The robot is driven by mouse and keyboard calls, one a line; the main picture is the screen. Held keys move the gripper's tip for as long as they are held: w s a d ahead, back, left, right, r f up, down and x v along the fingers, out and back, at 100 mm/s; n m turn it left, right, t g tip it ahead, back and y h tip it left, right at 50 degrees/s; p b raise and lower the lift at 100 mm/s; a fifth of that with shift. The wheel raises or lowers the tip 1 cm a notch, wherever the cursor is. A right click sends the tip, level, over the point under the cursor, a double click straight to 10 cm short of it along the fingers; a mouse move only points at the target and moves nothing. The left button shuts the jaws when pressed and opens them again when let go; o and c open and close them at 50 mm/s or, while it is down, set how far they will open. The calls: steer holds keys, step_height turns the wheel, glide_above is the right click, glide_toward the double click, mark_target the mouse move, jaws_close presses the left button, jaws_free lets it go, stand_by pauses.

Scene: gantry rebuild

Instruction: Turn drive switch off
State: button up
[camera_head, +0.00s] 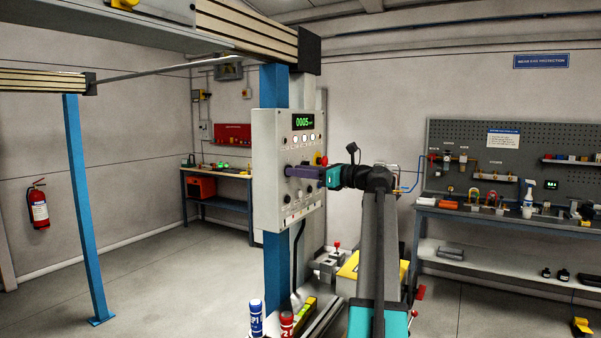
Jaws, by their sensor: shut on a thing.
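A light grey control panel (263,190) is mounted on the blue gantry post, with a lit green display (303,122) reading about 0005 and a row of round buttons under it. My gripper (291,171) reaches in from the right, with its purple fingers against the panel's face at mid height. It is shut on a knob there. The fingers hide the knob, so its setting does not show. The panel labels are too small to read, so I cannot tell from them whether this knob is the drive switch.
A red and yellow emergency stop (321,160) sits just above my gripper on the panel's right side. Below the panel are blue (256,317) and red (287,323) cylinders and a yellow box (349,265). A workbench (500,219) stands at right. The floor at left is clear.

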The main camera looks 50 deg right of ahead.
steer(key=shift+a+f+n+b, duration=0.1)
steer(key=shift+n+b, duration=2.6)
steer(key=shift+n, duration=1.75)
steer(key=shift+a+f+n+b, duration=0.1)
steer(key=shift+n+b, duration=2.55)
steer(key=shift+n, duration=1.8)
steer(key=o, duration=1)
steer(key=shift+o, duration=0.2)
